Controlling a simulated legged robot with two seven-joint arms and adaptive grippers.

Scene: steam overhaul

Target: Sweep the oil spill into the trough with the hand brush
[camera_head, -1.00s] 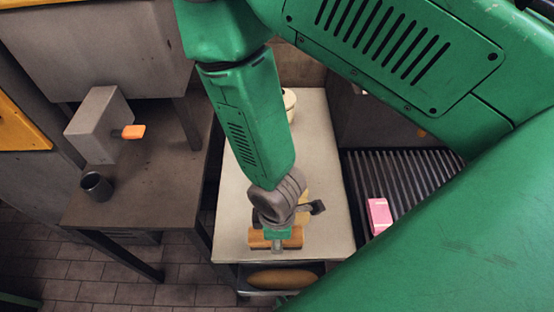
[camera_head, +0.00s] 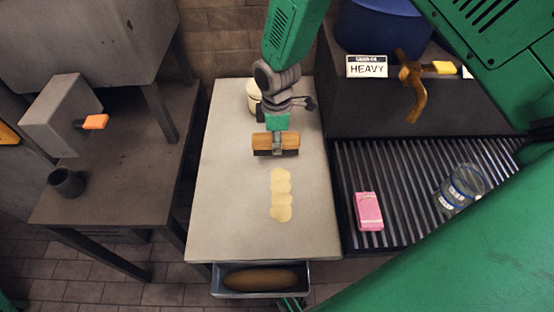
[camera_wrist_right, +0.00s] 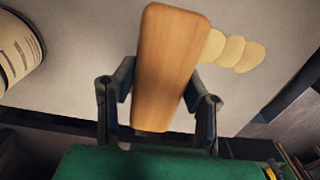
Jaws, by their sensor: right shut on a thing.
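My right gripper (camera_head: 277,122) is shut on the hand brush (camera_head: 265,142), which has a wooden block and dark bristles. The wrist view shows the brush's block (camera_wrist_right: 168,65) between the two fingers (camera_wrist_right: 157,108). The brush is at the far side of the oil spill (camera_head: 281,196), a row of overlapping pale yellow patches on the bench; the spill also shows in the wrist view (camera_wrist_right: 235,50). I cannot tell whether the bristles touch the bench. The trough (camera_head: 222,292) hangs at the bench's front edge with a brown oblong thing inside.
The pale bench top (camera_head: 225,220) is clear around the spill. A cream can (camera_head: 253,97) stands behind the brush. At right, a ribbed rack (camera_head: 400,190) holds a pink block (camera_head: 368,211) and a glass jar (camera_head: 460,187). A dark table (camera_head: 110,185) stands at left.

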